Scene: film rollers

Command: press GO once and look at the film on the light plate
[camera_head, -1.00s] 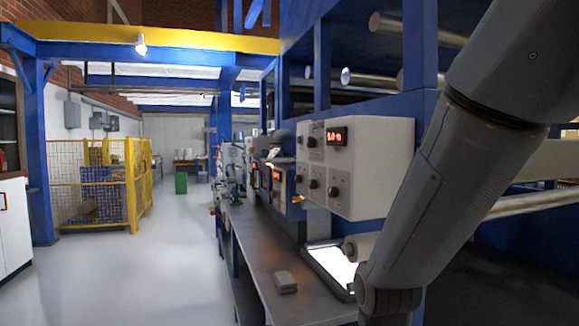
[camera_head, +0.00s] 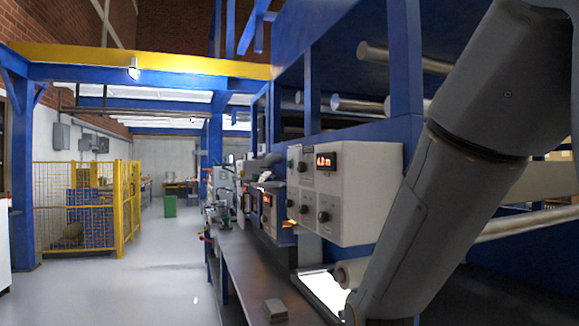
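A pale control box (camera_head: 368,180) is mounted above the bench at the centre right. It has several dark knobs, small buttons and a lit red display (camera_head: 326,161); its digits are hard to read. No GO label is readable. The bright white light plate (camera_head: 322,288) lies on the bench below the box, partly hidden by my arm. I cannot make out film on it. A pale roller (camera_head: 350,273) sits beside the plate. My arm crosses the right side, reaching down to the lower edge near the plate. My gripper is out of view.
A small grey block (camera_head: 276,310) lies on the long bench (camera_head: 243,268). More instruments stand farther along it. Blue posts and metal rollers (camera_head: 358,104) are above. A yellow mesh cage (camera_head: 80,208) stands at left; the grey floor between is clear.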

